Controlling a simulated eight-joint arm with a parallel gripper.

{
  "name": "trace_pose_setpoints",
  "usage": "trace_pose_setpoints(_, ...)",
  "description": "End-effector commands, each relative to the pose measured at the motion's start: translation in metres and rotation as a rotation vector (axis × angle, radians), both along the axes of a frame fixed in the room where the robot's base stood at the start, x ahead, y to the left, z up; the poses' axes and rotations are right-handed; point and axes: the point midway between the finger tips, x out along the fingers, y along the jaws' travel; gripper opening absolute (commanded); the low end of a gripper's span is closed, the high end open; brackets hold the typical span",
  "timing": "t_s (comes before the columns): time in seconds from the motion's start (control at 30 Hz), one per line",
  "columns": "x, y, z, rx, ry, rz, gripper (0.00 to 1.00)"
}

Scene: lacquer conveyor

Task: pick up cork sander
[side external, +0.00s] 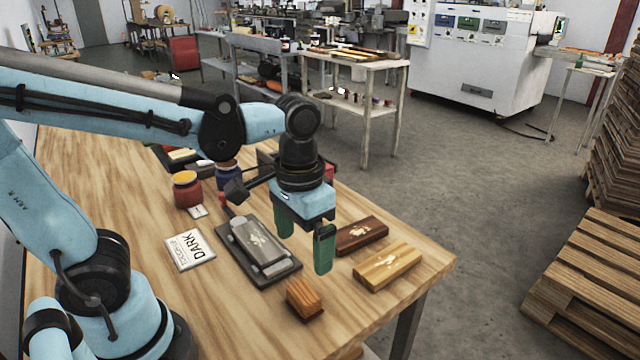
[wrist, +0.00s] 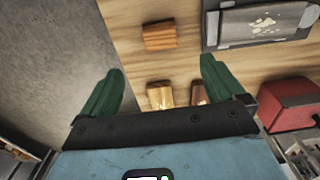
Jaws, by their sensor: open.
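The cork sander looks to be the small ridged orange-brown block (side external: 304,298) near the table's front edge. In the wrist view this block (wrist: 159,36) lies at the top centre, ahead of the fingertips. My gripper (side external: 304,243) hangs above the table with its green fingers apart and nothing between them. In the side view it is behind and above the block, close to the grey tray and the wooden blocks. In the wrist view the gripper (wrist: 162,68) spans the middle, its fingers wide apart and clear of the block.
A pale block (side external: 387,266) and a dark brown block (side external: 360,235) lie right of the gripper. A dark tray (side external: 284,276) with a grey block lies left. A "DARK" card (side external: 190,250) and red jar (side external: 187,190) are farther left.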

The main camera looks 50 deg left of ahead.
Motion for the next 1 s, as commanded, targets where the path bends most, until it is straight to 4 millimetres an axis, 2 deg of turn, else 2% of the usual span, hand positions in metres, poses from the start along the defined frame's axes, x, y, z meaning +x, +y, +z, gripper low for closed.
trace_pose_setpoints(0.17,0.000,-0.001,-0.012,0.003,0.015,0.001,0.96)
trace_pose_setpoints(0.6,0.000,-0.001,-0.061,0.002,0.012,0.001,0.96)
trace_pose_setpoints(1.0,-0.001,0.000,-0.081,0.002,0.012,0.001,0.96)
